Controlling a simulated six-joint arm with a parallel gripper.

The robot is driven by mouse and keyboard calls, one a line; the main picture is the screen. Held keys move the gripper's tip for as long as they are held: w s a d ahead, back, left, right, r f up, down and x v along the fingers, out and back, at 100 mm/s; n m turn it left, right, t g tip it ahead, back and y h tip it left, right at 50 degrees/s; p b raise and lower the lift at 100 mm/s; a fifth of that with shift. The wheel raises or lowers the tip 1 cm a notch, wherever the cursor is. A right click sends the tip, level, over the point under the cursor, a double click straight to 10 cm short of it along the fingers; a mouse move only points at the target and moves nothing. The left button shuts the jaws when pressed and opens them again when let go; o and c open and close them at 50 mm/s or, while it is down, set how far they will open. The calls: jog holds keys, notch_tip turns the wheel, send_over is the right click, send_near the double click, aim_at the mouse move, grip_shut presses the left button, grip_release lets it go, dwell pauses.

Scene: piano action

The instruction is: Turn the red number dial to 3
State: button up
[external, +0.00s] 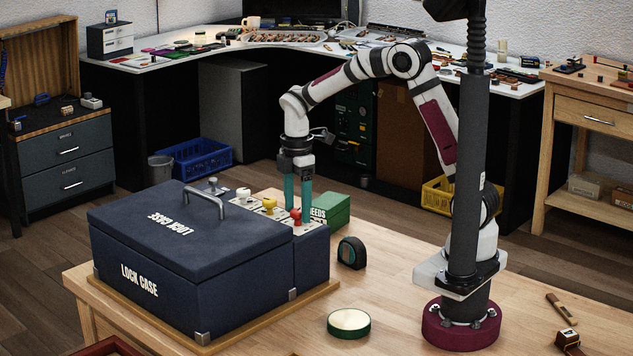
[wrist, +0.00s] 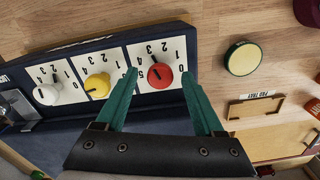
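The red number dial (wrist: 160,76) is a round knob on a white numbered plate, on the dark blue lock case (external: 190,270). In the external view the red dial (external: 295,215) is partly covered by the teal fingers. A dark pointer mark shows on the knob, toward the upper left in the wrist view; I cannot tell exactly which number it meets. My gripper (wrist: 160,72) is open, pointing down, with one fingertip on each side of the red dial and a visible gap to it on both sides. In the external view my gripper (external: 298,210) is over the dial end of the case.
A yellow dial (wrist: 97,86) and a white dial (wrist: 47,94) stand in line beside the red one. The case's lid handle (external: 205,198) rises nearby. A green box (external: 330,210), a tape measure (external: 351,253) and a round green tin (external: 349,323) sit on the table.

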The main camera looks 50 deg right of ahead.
aim_at(298, 210)
notch_tip(298, 210, up, 16)
dwell(0.5)
jog(key=shift+f, duration=0.1)
